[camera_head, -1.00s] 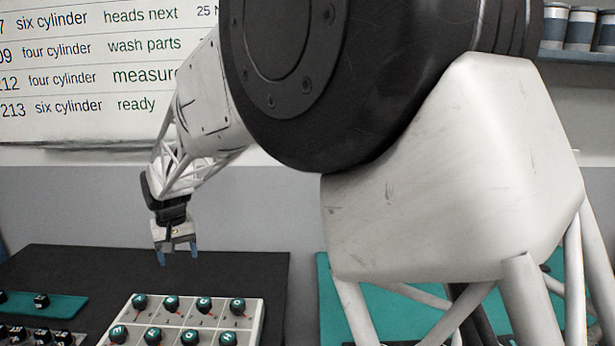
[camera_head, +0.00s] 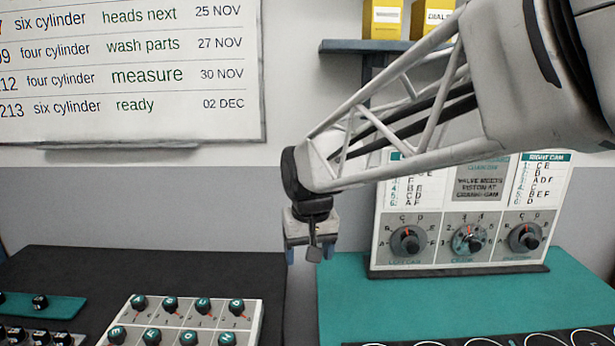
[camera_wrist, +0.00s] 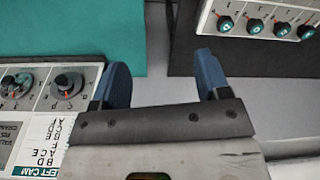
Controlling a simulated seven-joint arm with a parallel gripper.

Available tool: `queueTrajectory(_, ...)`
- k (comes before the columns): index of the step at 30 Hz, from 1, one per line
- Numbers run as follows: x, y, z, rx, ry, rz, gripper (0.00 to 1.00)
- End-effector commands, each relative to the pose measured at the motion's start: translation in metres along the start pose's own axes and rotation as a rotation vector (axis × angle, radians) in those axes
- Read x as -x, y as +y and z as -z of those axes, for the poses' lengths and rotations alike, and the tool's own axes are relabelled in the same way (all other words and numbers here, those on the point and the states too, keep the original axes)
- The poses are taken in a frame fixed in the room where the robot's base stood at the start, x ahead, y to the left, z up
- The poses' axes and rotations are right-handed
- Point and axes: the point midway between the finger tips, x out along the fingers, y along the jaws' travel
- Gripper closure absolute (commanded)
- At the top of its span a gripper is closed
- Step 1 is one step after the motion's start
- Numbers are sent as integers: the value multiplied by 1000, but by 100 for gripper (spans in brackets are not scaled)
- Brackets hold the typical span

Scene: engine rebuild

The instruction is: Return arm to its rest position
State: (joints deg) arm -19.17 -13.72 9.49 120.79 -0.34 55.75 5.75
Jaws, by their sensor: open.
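My gripper (camera_head: 305,252) hangs from my arm near the middle of the head view, in front of the grey wall and above the gap between the dark mat and the teal mat. Its two blue fingers are apart with nothing between them. In the wrist view my gripper (camera_wrist: 165,80) also shows open and empty, with grey floor or wall beyond the fingers.
A dial panel (camera_head: 459,217) with charts stands on the teal mat (camera_head: 345,300) at right. A white knob panel (camera_head: 178,312) lies on the dark mat (camera_head: 200,268) at left. A whiteboard (camera_head: 130,70) and a shelf (camera_head: 350,46) with yellow boxes are behind.

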Motion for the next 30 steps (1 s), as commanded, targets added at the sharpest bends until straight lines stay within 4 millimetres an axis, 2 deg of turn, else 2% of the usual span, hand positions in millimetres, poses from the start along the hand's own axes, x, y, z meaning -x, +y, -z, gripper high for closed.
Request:
queueTrajectory(1, 4, 12, -14, -16, 7, -2, 31)
queueTrajectory(6, 10, 44, -56, -58, 23, -10, 31)
queueTrajectory(15, 13, 88, -136, -134, 52, -27, 31)
queueTrajectory(24, 4, 116, -214, -209, 82, -47, 31)
queueTrajectory(30, -3, 124, -250, -240, 95, -57, 31)
